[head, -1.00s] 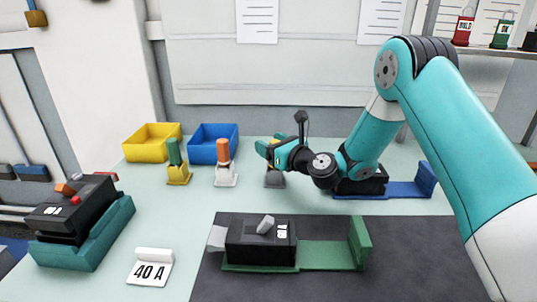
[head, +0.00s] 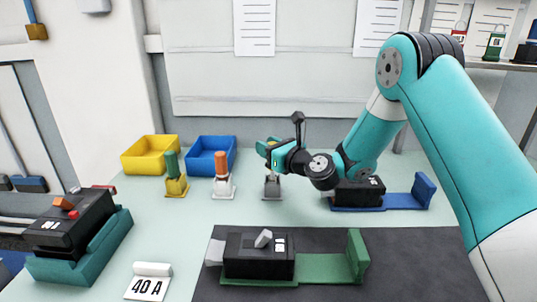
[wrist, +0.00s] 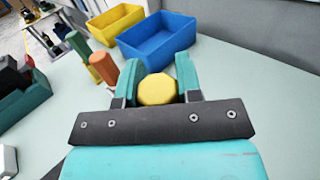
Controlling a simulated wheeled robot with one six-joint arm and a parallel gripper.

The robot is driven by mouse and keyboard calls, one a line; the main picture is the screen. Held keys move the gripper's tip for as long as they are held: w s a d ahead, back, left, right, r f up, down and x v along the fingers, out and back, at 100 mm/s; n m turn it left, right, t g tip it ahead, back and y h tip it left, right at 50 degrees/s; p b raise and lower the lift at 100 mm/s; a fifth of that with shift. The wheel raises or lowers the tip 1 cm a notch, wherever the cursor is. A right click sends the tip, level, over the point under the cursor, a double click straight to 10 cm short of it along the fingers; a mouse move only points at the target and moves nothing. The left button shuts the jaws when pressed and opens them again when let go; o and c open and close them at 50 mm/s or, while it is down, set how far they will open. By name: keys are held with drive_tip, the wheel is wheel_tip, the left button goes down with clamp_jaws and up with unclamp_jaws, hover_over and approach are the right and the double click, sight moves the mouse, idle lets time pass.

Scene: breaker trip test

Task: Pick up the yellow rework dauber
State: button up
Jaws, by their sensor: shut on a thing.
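The yellow rework dauber (wrist: 157,90) sits between the two teal fingers of my gripper (wrist: 157,84) in the wrist view, and the jaws are shut on it. In the head view my gripper (head: 270,150) is above a grey holder (head: 272,188) on the bench, and its fingers mostly hide the dauber. I cannot tell whether the dauber's lower end is clear of the holder.
A green-handled dauber (head: 173,164) and an orange-handled dauber (head: 222,160) stand in holders to the left. Yellow (head: 150,160) and blue (head: 207,158) bins are behind them. A black breaker on a blue fixture (head: 400,203) is close on the right; another sits in front on a green fixture (head: 325,268).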

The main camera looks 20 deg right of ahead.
wheel_tip(320, 180, up, 17)
drive_tip(key=p, duration=0.3)
drive_tip(key=shift+f, duration=0.1)
idle(0.5)
drive_tip(key=shift+a+r+p, duration=0.1)
drive_tip(key=shift+r+p, duration=0.25)
drive_tip(key=shift+p, duration=0.2)
